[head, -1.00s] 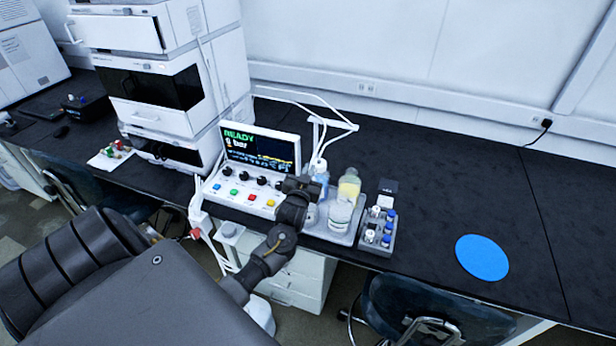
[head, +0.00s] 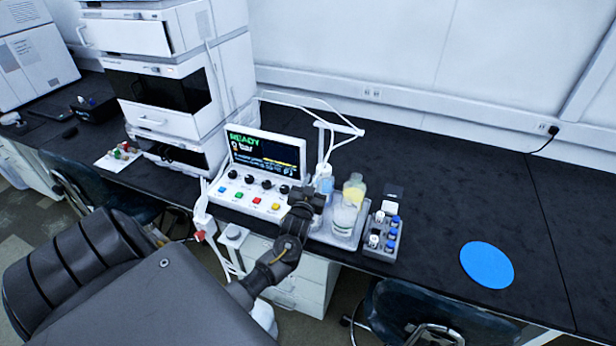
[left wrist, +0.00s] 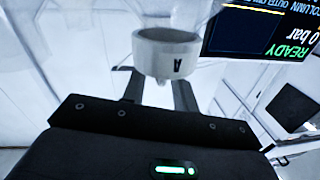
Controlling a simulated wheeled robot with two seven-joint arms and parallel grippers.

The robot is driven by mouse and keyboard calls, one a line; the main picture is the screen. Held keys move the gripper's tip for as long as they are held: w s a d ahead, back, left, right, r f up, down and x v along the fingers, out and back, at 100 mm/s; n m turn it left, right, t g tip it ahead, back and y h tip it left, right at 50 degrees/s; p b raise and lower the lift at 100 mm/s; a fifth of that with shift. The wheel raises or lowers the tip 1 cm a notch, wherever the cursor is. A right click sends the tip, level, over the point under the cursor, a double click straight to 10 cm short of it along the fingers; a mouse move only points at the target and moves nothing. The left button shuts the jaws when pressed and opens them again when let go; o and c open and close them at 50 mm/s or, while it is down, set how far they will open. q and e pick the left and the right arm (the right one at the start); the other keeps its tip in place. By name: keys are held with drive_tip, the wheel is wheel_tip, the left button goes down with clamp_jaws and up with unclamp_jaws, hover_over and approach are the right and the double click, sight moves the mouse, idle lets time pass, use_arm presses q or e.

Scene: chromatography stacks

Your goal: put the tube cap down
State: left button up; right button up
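The tube cap (left wrist: 166,55) is a whitish cup-like piece with a pale band marked "A", upside down in the left wrist view. It sits between the dark fingers of my left gripper (left wrist: 160,88), which appear closed on it; the cap hides their tips. In the head view my left gripper (head: 306,196) is over the bench's front edge, by the right end of the control console (head: 250,190). I cannot make out the cap there. My right gripper is not in view.
The stacked instrument (head: 165,85) rises behind left.

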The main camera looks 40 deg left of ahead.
use_arm(q)
drive_tip(key=b+v, duration=0.3)
drive_tip(key=v, duration=0.7)
drive_tip(key=shift+s+a+f, duration=0.15)
drive_tip(key=shift+s+f, duration=0.15)
drive_tip(key=shift+s, duration=0.05)
